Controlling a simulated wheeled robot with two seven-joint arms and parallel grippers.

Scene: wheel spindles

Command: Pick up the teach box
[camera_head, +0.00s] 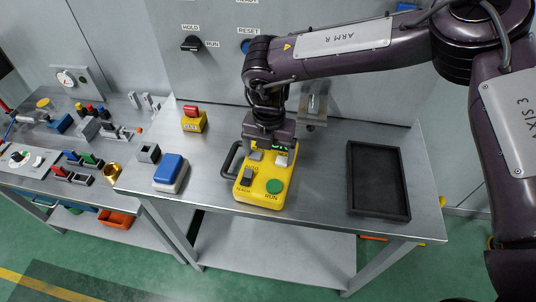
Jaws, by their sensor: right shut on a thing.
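The teach box (258,196) is a yellow case with a green RUN button, grey switches, a small lit display at its far end and a dark handle on its left side. It is at the front middle of the steel table (322,190). My right gripper (269,144) comes down from above at the box's far end and is shut on it. The gripper hides part of that end, and its fingertips are hard to see. I cannot tell whether the box touches the table. My left gripper is not in view.
A black tray (378,215) lies on the table's right. A blue-and-white block (171,173), a small grey block (149,153) and a yellow box with a red button (194,119) stand left. A panel with knobs (192,44) rises behind. A cluttered bench (60,150) is far left.

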